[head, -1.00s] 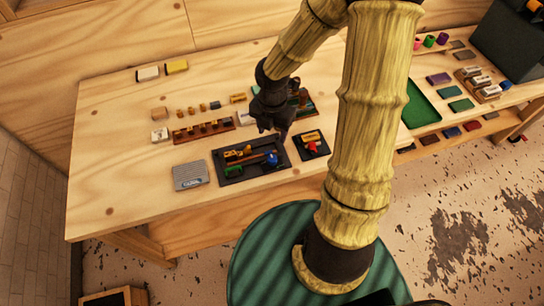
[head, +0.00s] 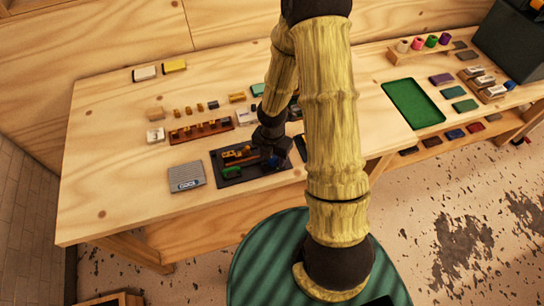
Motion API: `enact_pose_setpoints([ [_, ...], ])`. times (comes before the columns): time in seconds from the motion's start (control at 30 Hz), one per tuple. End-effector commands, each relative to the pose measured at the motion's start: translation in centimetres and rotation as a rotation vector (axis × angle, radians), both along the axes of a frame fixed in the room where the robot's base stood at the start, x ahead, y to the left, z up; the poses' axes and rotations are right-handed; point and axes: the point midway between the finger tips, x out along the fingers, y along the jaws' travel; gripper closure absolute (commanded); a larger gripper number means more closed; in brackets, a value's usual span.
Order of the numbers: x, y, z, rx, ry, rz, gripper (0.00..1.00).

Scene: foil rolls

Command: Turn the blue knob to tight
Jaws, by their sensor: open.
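The blue knob (head: 273,162) sits on the right part of a dark panel (head: 228,182) on the table. A yellow piece (head: 236,153) and a green piece (head: 232,172) are on the same panel. My gripper (head: 275,151) is low at the panel's right side, close above the blue knob and partly hiding it. Its fingers are dark and small here, and I cannot tell whether they touch the knob. It is open. The knob's pointer and any markings are too small to read.
A green tray (head: 413,104) is to the right. My arm hides part of the table right of the panel. The table's front left is clear.

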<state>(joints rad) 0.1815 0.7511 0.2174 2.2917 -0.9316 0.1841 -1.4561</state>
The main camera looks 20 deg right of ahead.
Motion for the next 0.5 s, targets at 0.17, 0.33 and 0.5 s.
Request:
enact_pose_setpoints([
  [0.17, 0.01, -0.19, 0.05, 0.000, 0.000, -0.005, 0.48],
  [0.33, 0.01, -0.42, 0.06, 0.000, 0.000, -0.010, 0.79],
  [0.5, 0.01, 0.01, 0.06, -0.001, 0.000, -0.002, 0.92],
])
